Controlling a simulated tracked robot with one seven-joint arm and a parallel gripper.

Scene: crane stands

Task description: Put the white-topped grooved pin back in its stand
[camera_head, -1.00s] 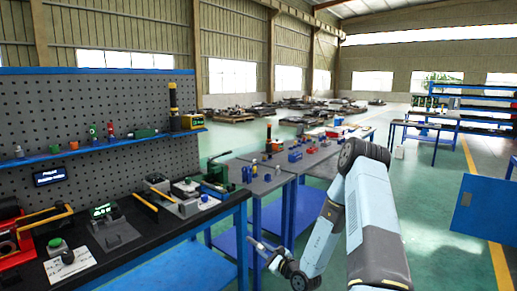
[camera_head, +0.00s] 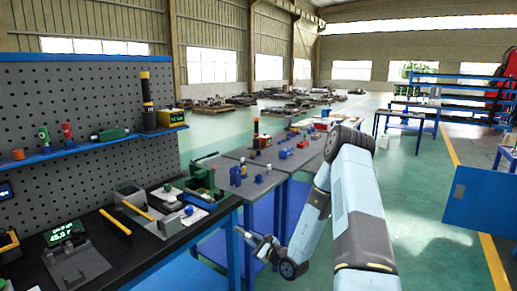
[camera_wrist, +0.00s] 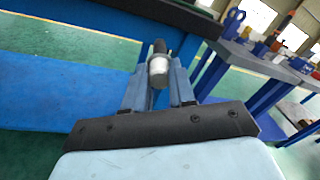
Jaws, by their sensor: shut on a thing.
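My gripper (camera_wrist: 160,90) is shut on the white-topped pin (camera_wrist: 159,67) in the wrist view. The pin shows a pale grey-white rounded end between the two fingers and a dark part beyond it. Its grooves cannot be made out. In the head view my gripper (camera_head: 243,236) is low, in front of the black workbench's right end and out past its edge; the pin is too small to tell there. I cannot tell which stand belongs to the pin; small blue stands or pins (camera_head: 237,174) are on the grey table behind.
The grey table (camera_head: 266,186) stands beyond. A blue cabinet (camera_head: 480,200) is at right. The green floor between is open.

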